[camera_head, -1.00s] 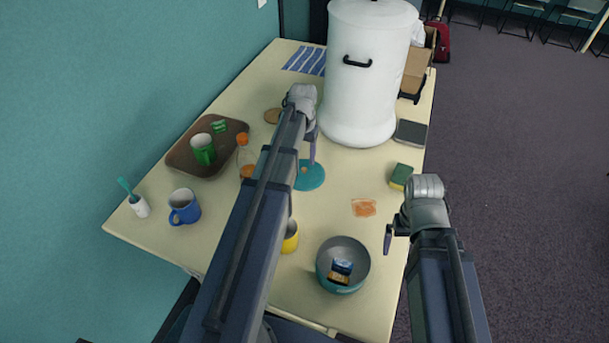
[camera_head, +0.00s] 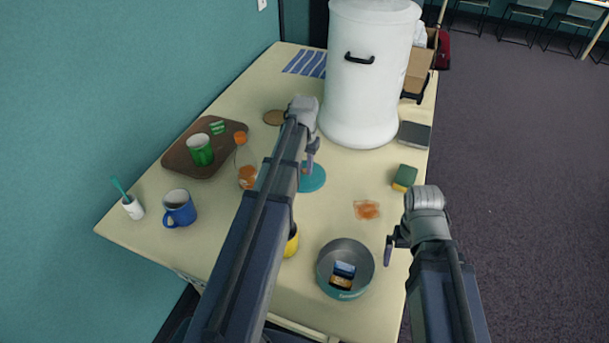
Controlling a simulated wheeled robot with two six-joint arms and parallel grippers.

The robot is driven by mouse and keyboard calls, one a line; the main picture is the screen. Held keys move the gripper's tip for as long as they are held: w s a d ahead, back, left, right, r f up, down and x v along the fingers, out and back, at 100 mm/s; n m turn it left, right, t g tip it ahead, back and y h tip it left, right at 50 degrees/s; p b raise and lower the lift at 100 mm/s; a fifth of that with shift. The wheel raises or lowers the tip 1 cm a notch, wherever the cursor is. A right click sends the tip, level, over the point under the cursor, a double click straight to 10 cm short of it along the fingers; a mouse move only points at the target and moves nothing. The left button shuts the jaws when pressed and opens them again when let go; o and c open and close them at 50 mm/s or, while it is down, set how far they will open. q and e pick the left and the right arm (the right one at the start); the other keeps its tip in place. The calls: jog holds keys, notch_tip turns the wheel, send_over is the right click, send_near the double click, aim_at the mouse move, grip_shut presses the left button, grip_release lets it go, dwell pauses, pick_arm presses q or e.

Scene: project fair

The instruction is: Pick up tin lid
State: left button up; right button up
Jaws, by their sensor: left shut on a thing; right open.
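The tin lid (camera_head: 315,179) is a flat teal disc near the middle of the table, left of the sponge. My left gripper (camera_head: 308,167) reaches over it from above and is shut on it at its upper edge. My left arm hides part of the lid's left side, and I cannot tell whether the lid is clear of the table. My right gripper (camera_head: 391,244) is open and empty at the table's right edge, beside a round tin (camera_head: 322,270) with small packets in it.
A large white urn (camera_head: 352,95) stands behind the lid. A sponge (camera_head: 404,177), an orange stain (camera_head: 367,210) and a dark box (camera_head: 414,134) lie to the right. A brown tray (camera_head: 178,158), a bottle (camera_head: 245,165), a blue mug (camera_head: 178,208) and a yellow cup (camera_head: 291,243) surround my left arm.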

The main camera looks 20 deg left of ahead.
pick_arm(q)
grip_shut()
jog(key=shift+r, duration=0.1)
